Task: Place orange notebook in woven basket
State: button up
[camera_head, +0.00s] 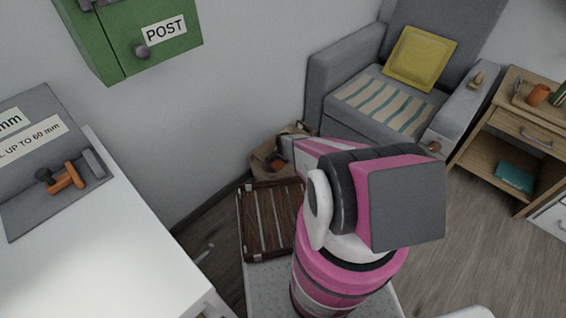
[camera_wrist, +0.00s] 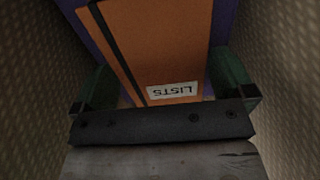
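The orange notebook (camera_wrist: 160,45) has a dark band and a white "LISTS" label, upside down in the wrist view. It lies in front of a purple surface. Woven walls of the basket (camera_wrist: 35,100) rise on both sides. My gripper (camera_wrist: 165,90) has its green-padded fingers wide apart, one on either side of the notebook, with a narrow gap at the right. Contact at the left finger is unclear. In the head view, the tan basket (camera_head: 263,163) stands on the floor by the wall with something orange inside.
A grey armchair (camera_head: 335,78) with a yellow cushion (camera_head: 420,58) stands behind the basket. A dark slatted wooden piece (camera_head: 268,222) is in front of it. A white desk (camera_head: 110,255) is at left, a wooden side table (camera_head: 505,130) at right. Floor (camera_head: 490,240) is clear at lower right.

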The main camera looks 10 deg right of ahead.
notch_tip(320, 180, up, 13)
notch_tip(320, 180, up, 18)
jog(key=n, duration=0.5)
send_over(283, 163)
jog(key=s, duration=0.8)
jog(key=s+r+n, duration=0.5)
jog(key=s+r, duration=0.8)
jog(key=r, duration=0.3)
jog(key=shift+a+n, duration=0.15)
jog(key=shift+n, duration=0.25)
